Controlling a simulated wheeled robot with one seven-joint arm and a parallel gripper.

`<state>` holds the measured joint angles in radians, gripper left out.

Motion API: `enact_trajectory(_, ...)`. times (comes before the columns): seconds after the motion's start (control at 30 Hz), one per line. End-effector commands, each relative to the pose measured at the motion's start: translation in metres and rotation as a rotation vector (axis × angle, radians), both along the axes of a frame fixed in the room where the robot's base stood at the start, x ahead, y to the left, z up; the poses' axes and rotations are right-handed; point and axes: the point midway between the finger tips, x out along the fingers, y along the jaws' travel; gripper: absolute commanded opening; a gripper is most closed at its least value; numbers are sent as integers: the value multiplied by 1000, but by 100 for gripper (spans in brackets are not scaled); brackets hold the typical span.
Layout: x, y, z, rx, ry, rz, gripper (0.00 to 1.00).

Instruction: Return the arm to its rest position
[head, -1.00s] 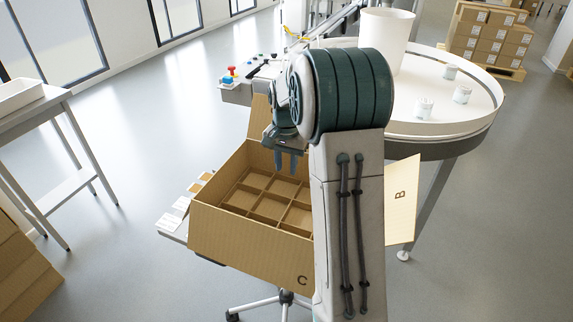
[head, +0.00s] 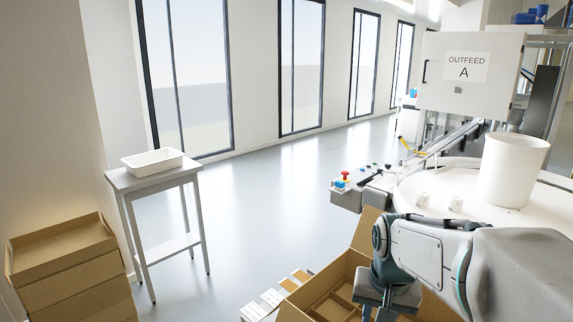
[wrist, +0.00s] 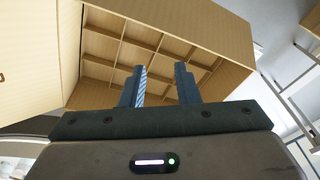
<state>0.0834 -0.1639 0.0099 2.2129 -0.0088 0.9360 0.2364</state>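My gripper (wrist: 160,85) shows in the wrist view with its two dark fingers apart and nothing between them. Beyond the fingers is the open cardboard box (wrist: 228,68) with empty-looking divider compartments. In the head view my arm reaches in from the lower right, with the wrist over the cardboard box (head: 309,292). The fingertips there are cut off by the bottom edge of the picture. My arm hides much of the box's right side.
A grey side table (head: 150,179) with a white tray (head: 152,163) and cardboard boxes (head: 65,255) stand left. The floor between is clear.

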Motion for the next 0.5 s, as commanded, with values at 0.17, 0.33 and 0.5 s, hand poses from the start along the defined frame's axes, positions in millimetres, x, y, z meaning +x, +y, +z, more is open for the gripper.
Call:
enact_trajectory(0.17,-54,17,5,-21,-49,148,29)
enact_trajectory(0.33,-87,25,0,-35,-78,243,29)
enact_trajectory(0.5,-99,27,-4,-40,-89,283,29)
